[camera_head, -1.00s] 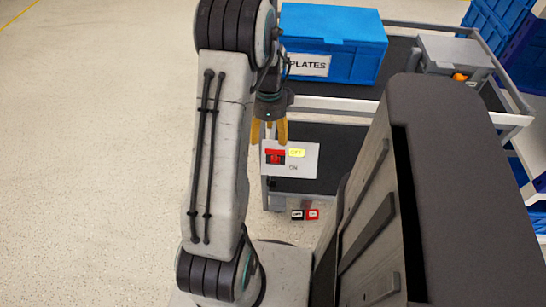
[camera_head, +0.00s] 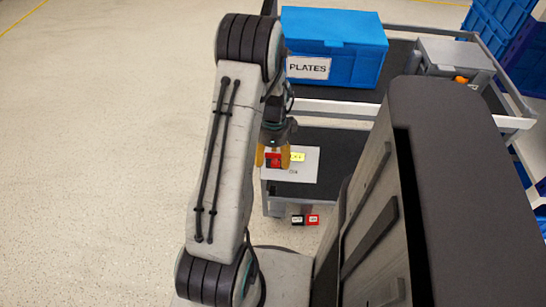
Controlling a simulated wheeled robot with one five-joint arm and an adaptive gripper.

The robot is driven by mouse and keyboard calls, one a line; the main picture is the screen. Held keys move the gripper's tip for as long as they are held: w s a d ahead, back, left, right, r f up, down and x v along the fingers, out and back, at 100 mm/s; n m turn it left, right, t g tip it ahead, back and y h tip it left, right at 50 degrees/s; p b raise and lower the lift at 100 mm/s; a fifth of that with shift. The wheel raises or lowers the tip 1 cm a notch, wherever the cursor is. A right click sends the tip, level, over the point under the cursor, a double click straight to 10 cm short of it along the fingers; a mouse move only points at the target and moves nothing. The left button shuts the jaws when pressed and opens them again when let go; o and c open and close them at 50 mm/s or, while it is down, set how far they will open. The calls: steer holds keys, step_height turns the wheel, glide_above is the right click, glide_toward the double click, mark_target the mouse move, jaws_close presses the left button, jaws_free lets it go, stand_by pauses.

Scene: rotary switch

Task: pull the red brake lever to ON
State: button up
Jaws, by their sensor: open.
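The red brake lever (camera_head: 273,160) sits on a light grey panel (camera_head: 305,170) on the cart's lower shelf, beside a small yellow label (camera_head: 297,157). My gripper (camera_head: 272,158) has yellow fingers and points down. Its open fingers stand on the left and right of the red lever in this view. I cannot tell whether they touch it. Part of the lever and the panel's upper left are hidden behind the gripper. Small dark print below the yellow label is too small to read here.
A blue box marked PLATES (camera_head: 335,48) stands on the cart's upper shelf. A grey box with an orange knob (camera_head: 455,62) is at the upper right. The floor at left is clear.

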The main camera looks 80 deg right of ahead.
jaws_close()
stand_by(0.7)
